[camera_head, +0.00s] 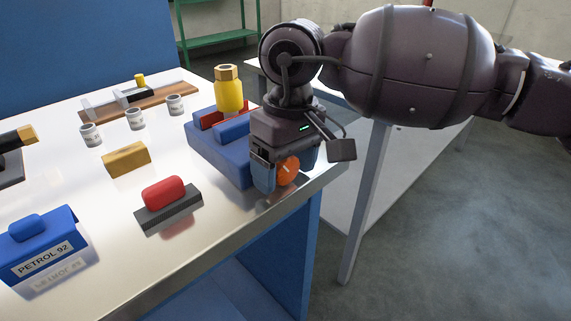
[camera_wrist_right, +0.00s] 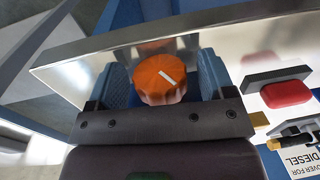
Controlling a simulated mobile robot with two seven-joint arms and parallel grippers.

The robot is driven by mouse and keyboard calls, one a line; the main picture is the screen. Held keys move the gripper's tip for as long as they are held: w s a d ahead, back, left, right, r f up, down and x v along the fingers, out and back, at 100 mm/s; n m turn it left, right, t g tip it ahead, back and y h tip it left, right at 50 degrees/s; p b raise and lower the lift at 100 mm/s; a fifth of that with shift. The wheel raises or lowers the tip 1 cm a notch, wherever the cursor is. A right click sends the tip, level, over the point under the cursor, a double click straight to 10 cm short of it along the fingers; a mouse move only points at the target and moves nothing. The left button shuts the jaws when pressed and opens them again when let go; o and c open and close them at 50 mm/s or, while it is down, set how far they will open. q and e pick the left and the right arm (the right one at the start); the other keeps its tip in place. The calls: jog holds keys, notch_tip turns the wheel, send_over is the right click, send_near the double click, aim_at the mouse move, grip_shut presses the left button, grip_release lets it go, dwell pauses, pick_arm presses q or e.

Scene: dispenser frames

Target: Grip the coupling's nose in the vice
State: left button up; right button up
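The coupling (camera_head: 229,90) is a yellow cylinder with a brass hex top. It stands upright at the blue vice (camera_head: 205,145), by its red jaw (camera_head: 222,118); its lower end is hidden, so I cannot tell how firmly it is held. My right gripper (camera_head: 288,176) is at the vice's near right end, its blue fingers on either side of the orange knob (camera_head: 287,171). In the right wrist view the orange knob (camera_wrist_right: 160,79) with its white mark sits between the fingertips (camera_wrist_right: 165,85), seemingly held. My left gripper is out of view.
A red piece on a dark block (camera_head: 165,196), a brass block (camera_head: 127,159), several small jars (camera_head: 135,119) and a blue PETROL 92 cover (camera_head: 40,245) stand on the shiny bench. A wooden board (camera_head: 140,100) lies behind. The bench edge is close to my right gripper.

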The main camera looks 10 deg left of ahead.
jog(key=shift+r, duration=0.1)
jog(key=r, duration=0.3)
jog(key=r+p, duration=0.1)
jog(key=r, duration=0.3)
jog(key=r+p, duration=0.1)
jog(key=r, duration=0.2)
jog(key=shift+w+d+r, duration=0.3)
jog(key=shift+w, duration=0.1)
jog(key=shift+s, duration=0.1)
